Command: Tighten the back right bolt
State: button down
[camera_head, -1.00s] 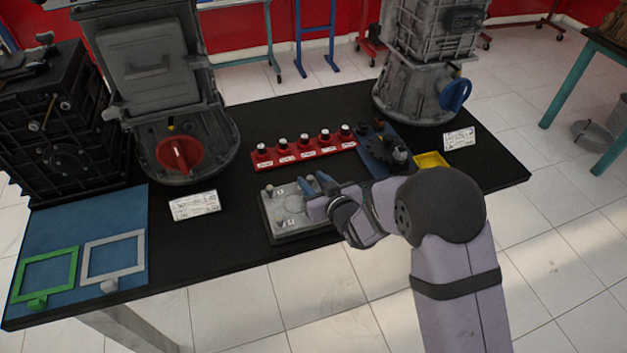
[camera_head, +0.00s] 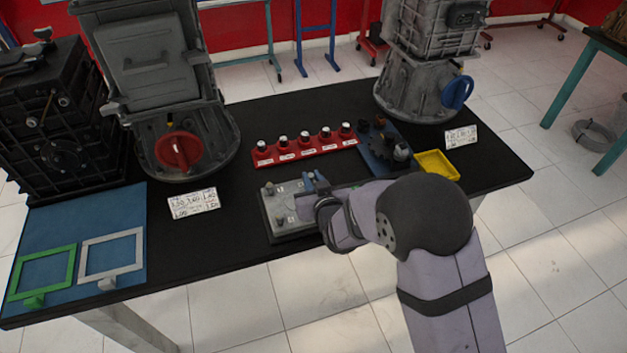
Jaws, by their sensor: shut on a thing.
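A grey metal plate (camera_head: 272,210) with bolts stands at the front middle of the black table. Its back left bolt (camera_head: 269,187) and front left bolt (camera_head: 280,221) are in plain view. My gripper (camera_head: 313,184), with blue-grey fingers, is over the plate's back right corner. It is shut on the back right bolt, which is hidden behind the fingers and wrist. The front right part of the plate is also covered by my wrist, so how far the bolt is turned does not show.
Behind the plate is a red rack (camera_head: 305,147) of several knobs. A blue board with dark gears (camera_head: 382,150) and a yellow tray (camera_head: 437,164) are to the right. Engine housings (camera_head: 170,100) stand behind.

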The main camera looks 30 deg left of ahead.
jog(key=shift+s+a+r+m+t+h, duration=0.1)
jog(key=shift+a+m+t+h, duration=0.05)
jog(key=shift+m+t+h, duration=0.35)
jog(key=shift+s+a+m+t+h, duration=0.1)
jog(key=shift+a+m+t+h, duration=0.15)
jog(key=shift+m, duration=0.35)
jog(key=m+h+p, duration=0.1)
jog(key=m+t+h+p, duration=0.1)
jog(key=h, duration=0.1)
jog(key=shift+s+a+r+m+p, duration=0.1)
jog(key=shift+a+m+p, duration=0.1)
jog(key=shift+m+p, duration=0.1)
jog(key=m+h, duration=0.1)
jog(key=h, duration=0.1)
jog(key=m+t+h+p, duration=0.1)
jog(key=m, duration=0.1)
jog(key=shift+a+h, duration=0.3)
jog(key=shift+h, duration=0.05)
jog(key=m+h+b, duration=0.3)
jog(key=shift+a+f+g+h, duration=0.2)
jog(key=shift+f+g+h, duration=0.05)
jog(key=shift+f+h, duration=0.1)
jog(key=shift+m+h+b, duration=0.55)
jog(key=shift+m+b, duration=0.05)
jog(key=shift+b, duration=0.35)
jog(key=shift+w+a+r+m+g+h+b, duration=0.1)
jog(key=shift+w+r+m+g+h+b, duration=0.2)
jog(key=shift+m+h+b, duration=0.35)
jog(key=shift+s, duration=0.1)
